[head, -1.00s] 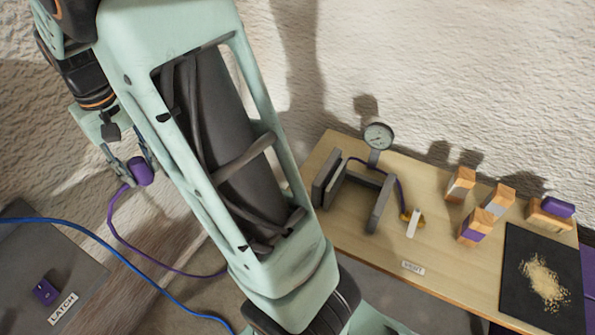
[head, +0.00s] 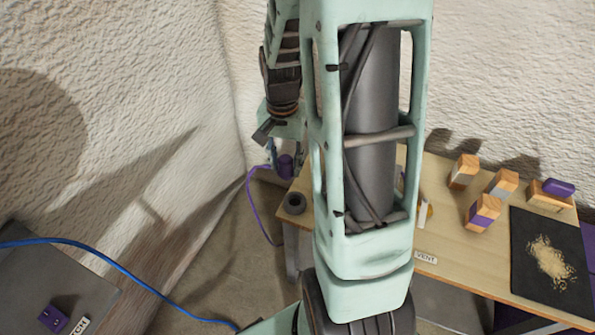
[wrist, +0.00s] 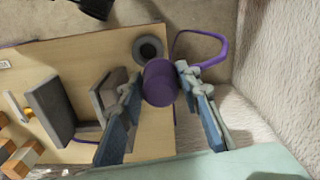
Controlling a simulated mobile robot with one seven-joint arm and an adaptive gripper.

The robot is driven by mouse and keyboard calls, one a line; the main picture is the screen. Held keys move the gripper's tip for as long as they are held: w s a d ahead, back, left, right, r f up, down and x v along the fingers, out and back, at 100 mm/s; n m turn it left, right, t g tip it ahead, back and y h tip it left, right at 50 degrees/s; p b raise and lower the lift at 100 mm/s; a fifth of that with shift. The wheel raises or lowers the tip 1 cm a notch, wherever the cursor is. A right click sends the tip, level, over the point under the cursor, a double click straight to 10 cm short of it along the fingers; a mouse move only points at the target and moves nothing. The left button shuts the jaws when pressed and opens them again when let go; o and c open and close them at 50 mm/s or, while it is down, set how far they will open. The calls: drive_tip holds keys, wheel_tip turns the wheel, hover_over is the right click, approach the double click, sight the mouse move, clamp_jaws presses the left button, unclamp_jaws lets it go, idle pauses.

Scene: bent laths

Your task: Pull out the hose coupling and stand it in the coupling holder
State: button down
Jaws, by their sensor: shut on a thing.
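The hose coupling is a purple cylinder (head: 286,167), also seen in the wrist view (wrist: 160,84), with a purple hose (head: 254,210) hanging from it. My gripper (wrist: 159,74) is shut on the coupling, one finger on each side. A round dark grey cup with a dark opening, which looks like the coupling holder (head: 294,203), stands at the table's left end. My arm hides part of the gripper in the head view.
The wooden table (head: 435,230) carries grey upright blocks (wrist: 50,112), several wooden blocks (head: 482,212) and a dark mat (head: 530,250) with crumbs. A rough wall (head: 500,80) stands close behind. A blue cable (head: 120,270) crosses at lower left, near a grey panel (head: 30,280).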

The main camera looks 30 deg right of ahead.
drive_tip(key=shift+m, duration=0.9)
drive_tip(key=shift+s+d+f+b, duration=0.3)
drive_tip(key=shift+f+b, duration=0.65)
drive_tip(key=shift+f, duration=0.5)
drive_tip(key=shift+s+d+f+b, duration=0.15)
drive_tip(key=shift+s+f+b, duration=0.2)
drive_tip(key=shift+f+b, duration=0.85)
drive_tip(key=shift+s+d+f+b, duration=0.3)
drive_tip(key=shift+f+b, duration=0.35)
drive_tip(key=shift+f, duration=1.05)
drive_tip(key=shift+s+a+f+b, duration=0.1)
drive_tip(key=shift+f+b, duration=0.5)
drive_tip(key=shift+f, duration=0.4)
drive_tip(key=c, duration=0.9)
unclamp_jaws()
drive_tip(key=shift+o, duration=0.2)
drive_tip(key=shift+r, duration=0.1)
wheel_tip(320, 180, up, 7)
drive_tip(key=p, duration=0.6)
drive_tip(key=shift+r, duration=0.2)
